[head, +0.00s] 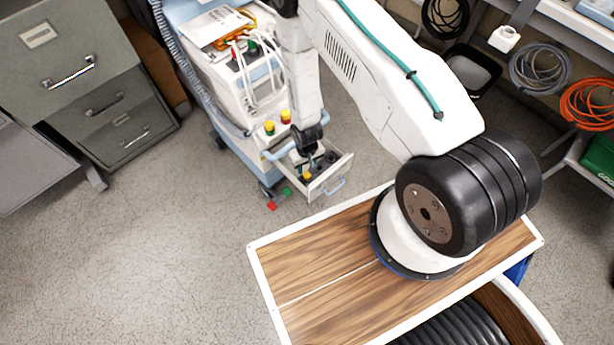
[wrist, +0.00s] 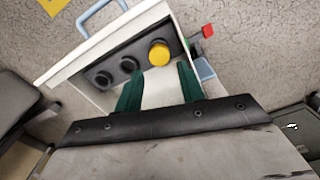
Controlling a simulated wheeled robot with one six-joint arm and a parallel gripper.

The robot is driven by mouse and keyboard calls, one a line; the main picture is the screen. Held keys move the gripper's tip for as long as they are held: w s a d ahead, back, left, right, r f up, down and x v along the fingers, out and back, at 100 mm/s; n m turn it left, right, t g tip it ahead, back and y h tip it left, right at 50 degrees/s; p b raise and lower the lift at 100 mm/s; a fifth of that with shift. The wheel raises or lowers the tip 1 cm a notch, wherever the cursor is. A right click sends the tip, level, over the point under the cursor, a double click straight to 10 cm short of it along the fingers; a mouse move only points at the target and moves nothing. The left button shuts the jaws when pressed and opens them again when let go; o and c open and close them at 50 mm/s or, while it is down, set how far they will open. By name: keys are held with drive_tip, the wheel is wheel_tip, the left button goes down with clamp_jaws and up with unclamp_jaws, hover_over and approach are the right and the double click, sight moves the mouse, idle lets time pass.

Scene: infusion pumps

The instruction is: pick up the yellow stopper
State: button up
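The yellow stopper (wrist: 160,53) stands in a row with two black round pieces (wrist: 103,80) on a dark insert in an open white drawer (wrist: 72,62). In the head view the stopper (head: 307,177) is a small yellow spot in the drawer (head: 325,187), below my gripper. My gripper (wrist: 159,84) shows two green fingers, spread apart and with nothing between them. In the wrist view the stopper lies just beyond the fingertips, roughly in line with the gap, apart from both fingers. The height between fingers and stopper is hard to judge.
The drawer belongs to a blue and white cart (head: 262,88). Grey cabinets (head: 75,65) stand left. Open floor (head: 170,240) lies in front.

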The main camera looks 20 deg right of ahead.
sight(307, 174)
drive_tip(key=f, duration=0.4)
drive_tip(key=shift+s+f, duration=0.25)
drive_tip(key=shift+f, duration=0.15)
clamp_jaws()
drive_tip(key=shift+r, duration=0.1)
wheel_tip(307, 174, up, 10)
